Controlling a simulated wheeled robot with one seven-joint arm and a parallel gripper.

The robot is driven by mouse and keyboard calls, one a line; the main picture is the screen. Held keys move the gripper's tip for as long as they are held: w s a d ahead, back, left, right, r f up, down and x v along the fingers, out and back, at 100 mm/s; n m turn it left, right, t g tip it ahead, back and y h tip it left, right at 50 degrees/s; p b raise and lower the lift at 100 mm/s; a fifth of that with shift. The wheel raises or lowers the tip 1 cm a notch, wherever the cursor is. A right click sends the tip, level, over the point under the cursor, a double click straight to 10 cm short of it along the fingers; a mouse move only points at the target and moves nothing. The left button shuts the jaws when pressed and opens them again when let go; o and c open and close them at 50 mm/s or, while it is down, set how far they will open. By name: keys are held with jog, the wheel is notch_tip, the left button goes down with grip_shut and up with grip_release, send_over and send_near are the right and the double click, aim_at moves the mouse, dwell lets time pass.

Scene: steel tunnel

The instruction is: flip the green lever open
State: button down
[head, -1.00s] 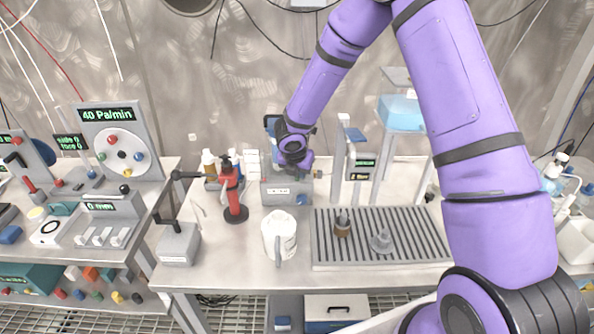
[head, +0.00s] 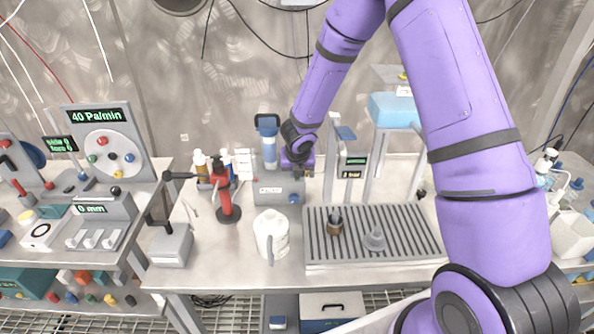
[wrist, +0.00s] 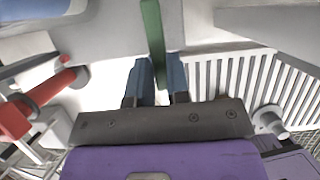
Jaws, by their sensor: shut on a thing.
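The green lever (wrist: 152,38) shows in the wrist view as a long upright green bar running down between my two blue fingers. My gripper (wrist: 158,75) is shut on it, with one finger on each side. In the head view my gripper (head: 297,165) is low behind the grey box with a small display (head: 277,191), to the right of a blue-topped clear device (head: 268,143). The lever cannot be made out in the head view, where my wrist covers that spot.
A red stand (head: 226,192) and a white jug (head: 271,236) stand left and in front. A ribbed grey tray (head: 400,258) holding two small items lies to the right. A raised stand with a blue block (head: 394,110) is at the back right. The front table edge is clear.

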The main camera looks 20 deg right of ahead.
jog(key=c, duration=1.1)
grip_release()
jog(key=v, duration=1)
jog(key=shift+s+r, duration=0.15)
jog(key=shift+r, duration=0.2)
